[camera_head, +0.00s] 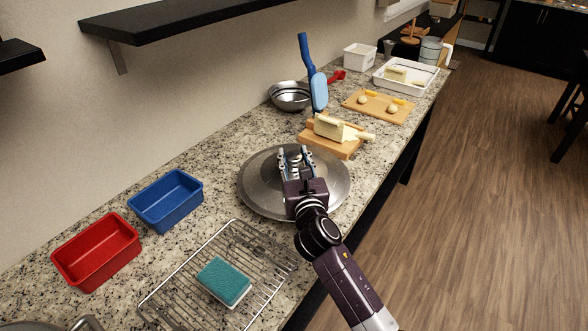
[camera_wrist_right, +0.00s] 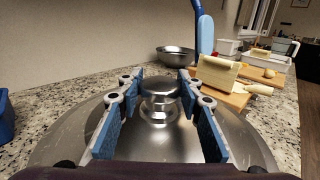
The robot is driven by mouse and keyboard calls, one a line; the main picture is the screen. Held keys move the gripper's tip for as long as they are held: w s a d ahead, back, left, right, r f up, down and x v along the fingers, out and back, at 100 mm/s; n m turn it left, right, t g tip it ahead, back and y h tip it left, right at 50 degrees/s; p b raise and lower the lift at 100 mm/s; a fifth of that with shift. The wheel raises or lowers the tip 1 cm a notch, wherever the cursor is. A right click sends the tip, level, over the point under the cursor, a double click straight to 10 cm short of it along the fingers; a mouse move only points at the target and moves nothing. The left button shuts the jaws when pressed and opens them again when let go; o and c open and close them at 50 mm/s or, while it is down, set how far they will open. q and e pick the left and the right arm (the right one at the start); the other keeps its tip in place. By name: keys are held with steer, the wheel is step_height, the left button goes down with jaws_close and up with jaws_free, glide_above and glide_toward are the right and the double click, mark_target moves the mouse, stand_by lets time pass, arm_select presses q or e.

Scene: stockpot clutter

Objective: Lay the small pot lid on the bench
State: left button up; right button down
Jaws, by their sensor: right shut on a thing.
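A round steel lid (camera_head: 255,181) with a knob is at the middle of the granite bench (camera_head: 185,238). It also shows in the right wrist view (camera_wrist_right: 70,150), with its shiny knob (camera_wrist_right: 160,92) between the fingers. My right gripper (camera_head: 295,156) is above the lid, shut on the knob with its blue-padded fingers on either side. I cannot tell whether the lid touches what is under it. My left gripper is not in view.
A wire rack (camera_head: 190,282) holds a teal sponge (camera_head: 224,281). Red (camera_head: 97,252) and blue (camera_head: 166,200) bins stand left. A cutting board (camera_head: 318,145) with a pale block, a steel bowl (camera_head: 290,96) and a blue-handled tool (camera_head: 319,92) are behind. A shelf (camera_head: 180,18) overhangs.

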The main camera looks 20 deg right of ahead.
mark_target(295, 171)
steer(key=shift+f+b, duration=0.35)
steer(key=shift+f, duration=1.2)
steer(key=shift+f, duration=0.15)
steer(key=c, duration=1.4)
jaws_free()
steer(key=shift+o, duration=0.2)
steer(key=shift+s, duration=0.15)
steer(key=s, duration=0.4)
steer(key=s+a, duration=0.1)
steer(key=s, duration=0.6)
steer(key=shift+s+a+b, duration=0.25)
steer(key=shift+s+b, duration=0.05)
steer(key=shift+s, duration=0.05)
